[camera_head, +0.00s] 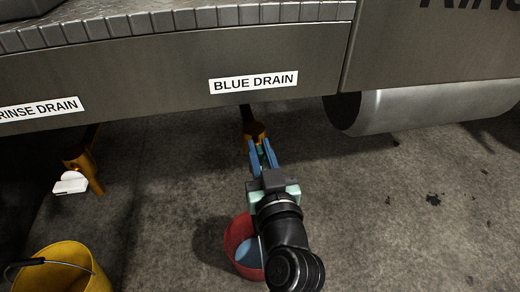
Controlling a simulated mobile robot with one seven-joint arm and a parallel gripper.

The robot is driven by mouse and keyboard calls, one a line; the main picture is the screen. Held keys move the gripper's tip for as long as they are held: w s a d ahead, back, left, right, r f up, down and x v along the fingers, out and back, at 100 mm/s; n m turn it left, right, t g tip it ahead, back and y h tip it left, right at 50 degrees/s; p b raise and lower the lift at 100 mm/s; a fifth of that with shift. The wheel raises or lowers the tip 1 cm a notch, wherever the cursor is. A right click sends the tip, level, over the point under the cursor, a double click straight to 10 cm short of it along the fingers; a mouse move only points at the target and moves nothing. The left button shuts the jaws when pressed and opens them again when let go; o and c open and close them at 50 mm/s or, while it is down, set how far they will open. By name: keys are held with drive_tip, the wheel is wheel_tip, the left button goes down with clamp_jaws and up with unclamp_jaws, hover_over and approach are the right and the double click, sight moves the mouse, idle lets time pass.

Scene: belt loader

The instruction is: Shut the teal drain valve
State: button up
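An orange-brown drain valve body (254,129) hangs under the panel below the "BLUE DRAIN" label (254,82). My gripper (262,149) reaches up to it from below, with its two blue fingers at the lower end of the valve. A small teal patch shows between the fingertips, but most of the handle is hidden by the gripper. I cannot tell which way the handle is turned. The fingers stand slightly apart, and whether they grip the handle is unclear.
A red bucket (233,240) holding blue liquid stands below my arm, partly hidden by it. At left, another orange valve (80,158) has a white handle (70,183) under the "RINSE DRAIN" label. A yellow bucket (62,254) stands at lower left. Floor at right is clear.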

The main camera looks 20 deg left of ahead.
clamp_jaws()
drive_tip(key=shift+f, duration=0.1)
drive_tip(key=shift+d+m, duration=0.1)
drive_tip(key=shift+m, duration=0.2)
drive_tip(key=shift+w+d+f+m+p, duration=0.35)
drive_tip(key=shift+m+p, duration=0.65)
drive_tip(key=shift+m, duration=1.85)
drive_tip(key=shift+w+d+f+m+p, duration=0.15)
drive_tip(key=shift+f+m+p, duration=0.65)
drive_tip(key=shift+m, duration=2.1)
drive_tip(key=shift+w+d+f+m+p, duration=0.25)
drive_tip(key=shift+m+p, duration=0.95)
drive_tip(key=shift+m, duration=1.65)
drive_tip(key=shift+s, duration=0.15)
